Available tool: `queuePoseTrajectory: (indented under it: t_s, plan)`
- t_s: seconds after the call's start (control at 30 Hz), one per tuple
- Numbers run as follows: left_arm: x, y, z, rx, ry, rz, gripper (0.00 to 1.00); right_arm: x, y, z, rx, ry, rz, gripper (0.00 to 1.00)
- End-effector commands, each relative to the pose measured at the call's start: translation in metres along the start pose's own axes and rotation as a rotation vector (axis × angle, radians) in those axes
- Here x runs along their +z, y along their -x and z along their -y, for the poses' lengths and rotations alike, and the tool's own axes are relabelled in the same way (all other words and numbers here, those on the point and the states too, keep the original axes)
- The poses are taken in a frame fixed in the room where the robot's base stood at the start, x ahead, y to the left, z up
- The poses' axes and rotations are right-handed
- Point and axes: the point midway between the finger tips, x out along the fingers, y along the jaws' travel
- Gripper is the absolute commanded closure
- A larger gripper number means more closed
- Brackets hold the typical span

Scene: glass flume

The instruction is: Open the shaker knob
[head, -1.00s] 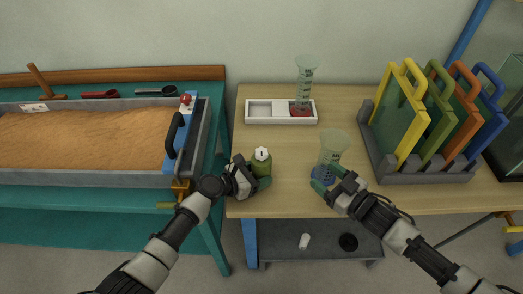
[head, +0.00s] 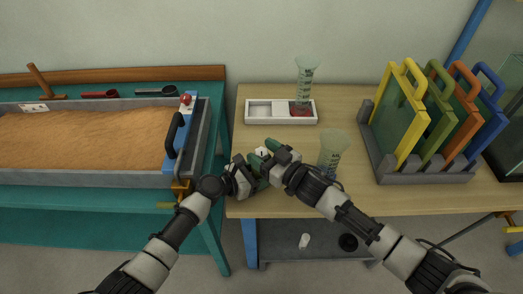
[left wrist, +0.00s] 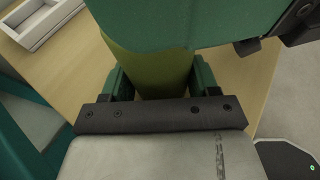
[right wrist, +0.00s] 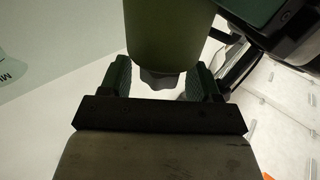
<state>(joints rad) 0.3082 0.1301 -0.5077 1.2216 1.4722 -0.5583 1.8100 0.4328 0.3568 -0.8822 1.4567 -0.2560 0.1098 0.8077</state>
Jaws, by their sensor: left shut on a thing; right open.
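The shaker is a small olive-green cylinder with a pale top (head: 262,152), near the table's left front part. Its green body (left wrist: 150,72) fills the space between my left fingers in the left wrist view. My left gripper (head: 252,177) is shut on that body. My right gripper (head: 267,156) is open at the shaker's top and hides much of it in the head view. In the right wrist view, the shaker body (right wrist: 168,35) ends in a small grey knob (right wrist: 158,80) between my open right fingers, with gaps on both sides.
A graduated beaker (head: 332,148) stands close to my right forearm. A white tray (head: 270,119) with another beaker (head: 304,80) is behind. A rack (head: 430,177) of coloured frames stands right. A sand-filled flume (head: 90,135) is left. The table's front edge is near.

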Motion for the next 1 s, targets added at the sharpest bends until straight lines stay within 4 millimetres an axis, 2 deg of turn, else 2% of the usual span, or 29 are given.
queuePoseTrajectory:
  t_s: [0.1, 0.37, 0.7, 0.87, 1.0]
  plan:
    - [0.0001, 0.0000, 0.0000, 0.000, 0.000, 0.000, 0.53, -0.0003, -0.0059, -0.0002, 0.000, 0.000, 0.000, 0.37]
    - [0.0001, -0.0001, 0.0001, 0.000, 0.000, 0.000, 0.53, -0.0001, -0.0066, 0.0000, 0.000, 0.000, 0.000, 0.37]
    - [0.0001, -0.0001, 0.0002, 0.000, 0.000, 0.000, 0.53, 0.0001, -0.0063, 0.0000, 0.000, 0.000, 0.001, 0.87]
    - [0.0001, -0.0001, 0.0002, 0.000, 0.000, 0.000, 0.53, 0.0003, -0.0072, 0.0026, 0.025, -0.005, -0.003, 0.88]
    - [0.0000, -0.0002, 0.0004, -0.001, 0.001, 0.000, 0.53, -0.0004, -0.0080, 0.0046, 0.126, -0.012, -0.008, 0.88]
